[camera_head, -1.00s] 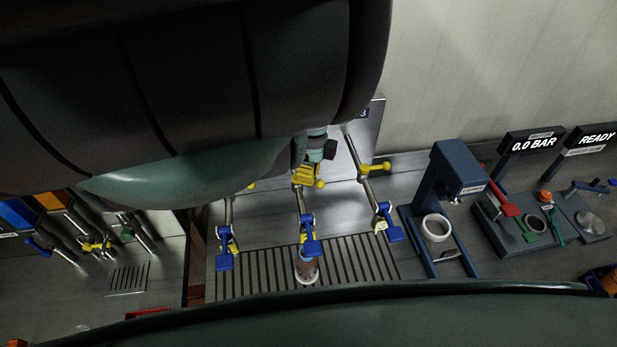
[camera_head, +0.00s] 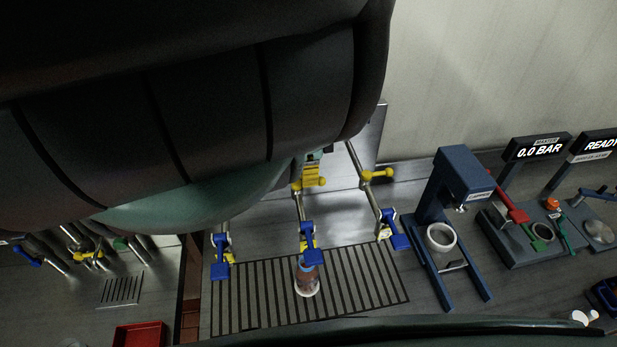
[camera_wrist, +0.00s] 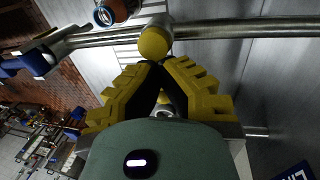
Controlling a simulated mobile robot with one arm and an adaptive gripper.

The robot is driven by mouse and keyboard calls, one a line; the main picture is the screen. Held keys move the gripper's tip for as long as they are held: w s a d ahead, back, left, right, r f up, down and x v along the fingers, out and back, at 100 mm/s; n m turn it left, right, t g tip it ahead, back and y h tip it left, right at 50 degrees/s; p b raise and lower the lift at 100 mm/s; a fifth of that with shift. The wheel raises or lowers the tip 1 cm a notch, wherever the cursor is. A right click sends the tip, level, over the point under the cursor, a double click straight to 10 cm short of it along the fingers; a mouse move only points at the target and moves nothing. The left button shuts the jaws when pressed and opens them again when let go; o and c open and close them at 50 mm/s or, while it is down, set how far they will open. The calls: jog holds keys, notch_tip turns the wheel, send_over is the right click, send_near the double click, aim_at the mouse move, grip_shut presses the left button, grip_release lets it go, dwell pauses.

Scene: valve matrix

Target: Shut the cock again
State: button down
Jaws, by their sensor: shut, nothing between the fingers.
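The middle cock is a slim metal pipe with a yellow round knob (camera_head: 319,182) on its side and a blue lever (camera_head: 311,255) at its lower end. My gripper (camera_head: 311,176) is mostly hidden behind my arm in the head view. In the wrist view, the yellow ribbed fingers of my gripper (camera_wrist: 155,68) are shut and empty, just below the yellow knob (camera_wrist: 153,42). Whether they touch it I cannot tell. The bottle's round mouth (camera_wrist: 103,15) shows at the upper left there.
Two similar cocks with blue levers flank it, left (camera_head: 221,270) and right (camera_head: 393,243). A red tray (camera_head: 140,335) lies at lower left. My arm covers the upper left.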

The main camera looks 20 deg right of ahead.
jog(key=shift+f, duration=0.1)
jog(key=c, duration=1)
grip_release()
jog(key=shift+w+d+r, duration=0.1)
jog(key=shift+w+r, duration=0.3)
jog(key=shift+r, duration=1.6)
jog(key=shift+w+r, duration=0.35)
jog(key=shift+r, duration=1.6)
jog(key=shift+w+d+r, duration=0.1)
jog(key=shift+w+r, duration=0.3)
jog(key=shift+r, duration=1.6)
jog(key=shift+a, duration=0.1)
